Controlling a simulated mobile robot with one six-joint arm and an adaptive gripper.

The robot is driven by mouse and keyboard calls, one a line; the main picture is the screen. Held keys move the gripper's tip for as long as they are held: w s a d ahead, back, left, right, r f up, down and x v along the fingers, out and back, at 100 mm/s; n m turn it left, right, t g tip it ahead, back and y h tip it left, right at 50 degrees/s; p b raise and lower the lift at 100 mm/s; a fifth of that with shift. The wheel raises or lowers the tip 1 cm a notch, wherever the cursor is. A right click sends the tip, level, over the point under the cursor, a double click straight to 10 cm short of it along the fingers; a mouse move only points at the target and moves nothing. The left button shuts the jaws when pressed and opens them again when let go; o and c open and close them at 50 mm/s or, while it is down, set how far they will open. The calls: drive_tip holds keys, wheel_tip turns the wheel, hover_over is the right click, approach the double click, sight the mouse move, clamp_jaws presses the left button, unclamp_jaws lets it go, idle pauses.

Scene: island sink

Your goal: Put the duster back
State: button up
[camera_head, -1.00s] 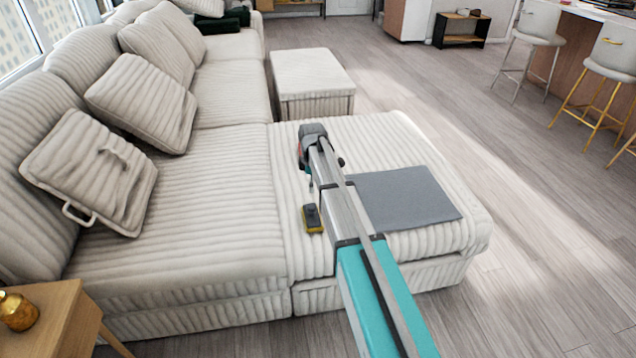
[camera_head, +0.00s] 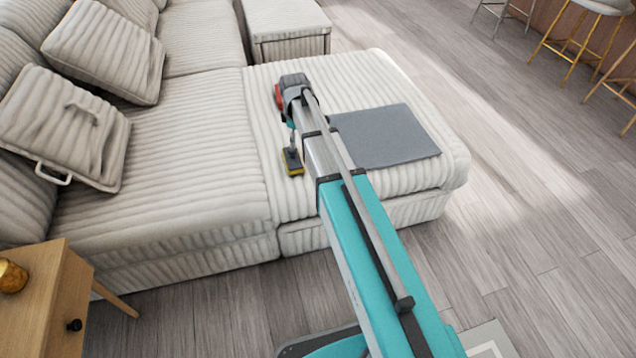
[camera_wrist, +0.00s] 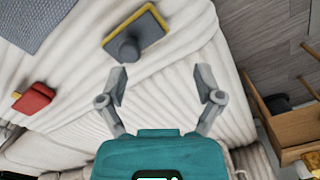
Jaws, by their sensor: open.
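A dark grey pad with a yellow edge and a round grey knob, which looks like the duster (camera_wrist: 150,35), lies on the cream ribbed sofa. In the head view the duster (camera_head: 292,163) is beside my arm, left of the grey mat. My gripper (camera_wrist: 162,84) is open and empty in the wrist view. Its fingers are apart from the duster, which lies up and to the left of them there. In the head view my gripper is mostly hidden by my arm.
The grey mat (camera_head: 384,136) lies on the sofa's chaise (camera_head: 430,110). A red block (camera_wrist: 35,98) shows at the wrist view's left. Cushions (camera_head: 55,125) lean at the left. A wooden side table (camera_head: 40,300) stands front left.

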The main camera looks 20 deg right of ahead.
drive_tip(key=s+d+m, duration=0.1)
drive_tip(key=s+m, duration=1)
drive_tip(key=s, duration=1.1)
drive_tip(key=shift+s+m, duration=0.2)
drive_tip(key=shift+m, duration=0.1)
wheel_tip(320, 180, up, 26)
drive_tip(key=p, duration=2.6)
drive_tip(key=shift+r, duration=0.25)
